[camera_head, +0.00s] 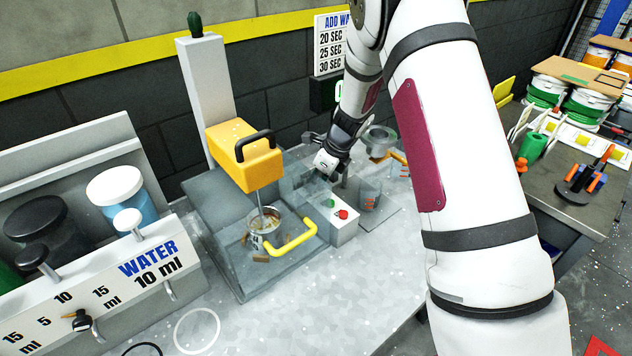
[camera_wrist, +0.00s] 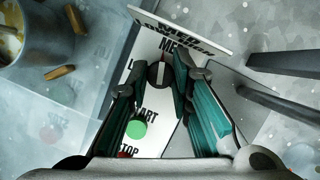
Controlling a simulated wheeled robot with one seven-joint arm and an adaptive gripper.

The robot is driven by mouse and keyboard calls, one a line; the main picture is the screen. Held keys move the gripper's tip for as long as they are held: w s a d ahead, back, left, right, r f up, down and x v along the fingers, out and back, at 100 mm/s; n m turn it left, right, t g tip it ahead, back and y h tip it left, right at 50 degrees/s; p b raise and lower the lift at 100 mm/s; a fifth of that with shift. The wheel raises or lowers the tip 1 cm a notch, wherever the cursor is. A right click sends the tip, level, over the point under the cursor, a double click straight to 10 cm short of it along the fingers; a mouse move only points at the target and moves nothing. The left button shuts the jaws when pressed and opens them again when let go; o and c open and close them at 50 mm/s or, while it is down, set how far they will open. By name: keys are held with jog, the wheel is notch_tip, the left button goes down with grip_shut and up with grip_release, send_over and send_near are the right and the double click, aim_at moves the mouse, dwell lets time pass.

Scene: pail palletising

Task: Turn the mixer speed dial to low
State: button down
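The mixer control box (camera_head: 342,226) is a pale box with a green and a red button on top. In the wrist view its face (camera_wrist: 150,103) carries START, STOP and partly covered speed labels. The round dark dial (camera_wrist: 158,74) sits below the letters ME, its bar roughly upright towards them; an L shows to its left. My gripper (camera_wrist: 152,78) is open, its teal-padded fingers either side of the dial, with a visible gap at the left. In the head view my gripper (camera_head: 327,168) is over the box's far end and hides the dial.
The yellow mixer head (camera_head: 243,158) stands left of the box, above a cup (camera_head: 263,228) in a clear guard with a yellow handle (camera_head: 291,238). The front bench is mostly clear.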

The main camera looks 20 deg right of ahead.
jog(key=shift+w+n+b, duration=0.15)
jog(key=shift+n+b, duration=0.15)
jog(key=shift+n, duration=0.1)
jog(key=n+b, duration=0.1)
jog(key=n+g+b, duration=0.1)
jog(key=n, duration=0.1)
jog(key=shift+w+d+n+y, duration=0.1)
jog(key=shift+d+n+y, duration=0.05)
jog(key=shift+n+y, duration=0.2)
jog(key=n+g+b, duration=0.2)
jog(key=n, duration=0.2)
jog(key=shift+b, duration=0.4)
jog(key=shift+n, duration=0.25)
jog(key=c, duration=1.4)
grip_release()
jog(key=v, duration=1.2)
jog(key=shift+w+d, duration=0.15)
